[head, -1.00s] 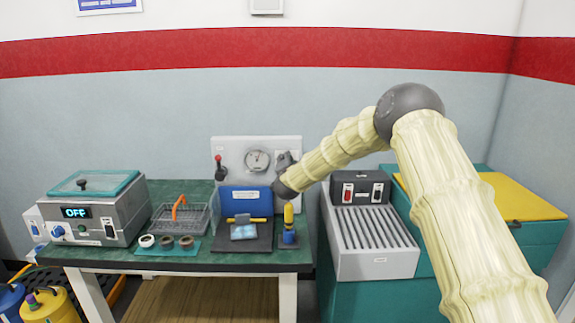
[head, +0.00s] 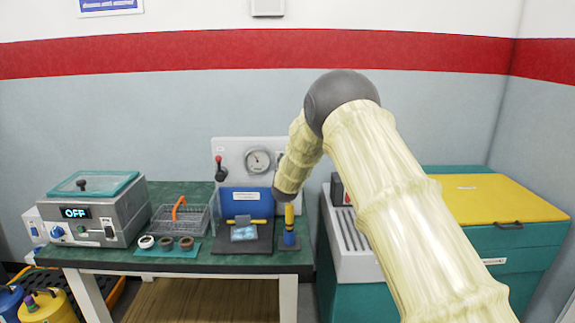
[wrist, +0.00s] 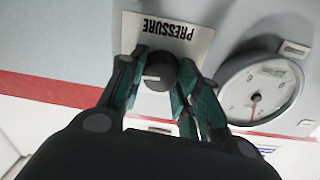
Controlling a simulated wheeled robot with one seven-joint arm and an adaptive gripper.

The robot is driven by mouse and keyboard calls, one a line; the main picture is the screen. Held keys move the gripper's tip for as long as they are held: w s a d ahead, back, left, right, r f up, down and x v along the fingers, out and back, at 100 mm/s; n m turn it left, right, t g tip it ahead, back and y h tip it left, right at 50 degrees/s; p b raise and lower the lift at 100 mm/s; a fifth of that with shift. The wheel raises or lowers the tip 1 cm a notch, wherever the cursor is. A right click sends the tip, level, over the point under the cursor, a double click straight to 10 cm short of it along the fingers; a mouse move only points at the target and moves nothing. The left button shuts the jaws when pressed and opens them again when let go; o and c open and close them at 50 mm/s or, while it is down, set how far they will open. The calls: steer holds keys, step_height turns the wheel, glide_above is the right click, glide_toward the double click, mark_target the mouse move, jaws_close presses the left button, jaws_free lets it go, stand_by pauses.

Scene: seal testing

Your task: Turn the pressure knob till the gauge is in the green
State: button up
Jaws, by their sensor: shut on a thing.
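In the wrist view, my gripper (wrist: 165,88) is shut on the dark round pressure knob (wrist: 158,74), with a teal-and-black finger on each side. The knob has a pale pointer mark and sits below the white PRESSURE label (wrist: 170,30), which appears upside down. The round gauge (wrist: 262,90) is to the right of the knob, with a reddish needle; I cannot make out a green band. In the head view, the gauge (head: 258,160) is on the upright grey panel (head: 229,150). My arm hides the knob and most of my gripper there.
A grey machine reading OFF (head: 90,215) stands left. A yellow-lidded teal chest (head: 500,200) stands right.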

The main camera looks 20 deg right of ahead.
steer(key=shift+r+n, duration=0.15)
steer(key=shift+n, duration=0.65)
steer(key=shift+r+n, duration=0.15)
steer(key=shift+n, duration=0.65)
steer(key=shift+b, duration=0.3)
steer(key=o, duration=1)
steer(key=shift+w+f, duration=0.1)
steer(key=shift+f, duration=0.15)
steer(key=v, duration=1.2)
steer(key=shift+f, duration=0.1)
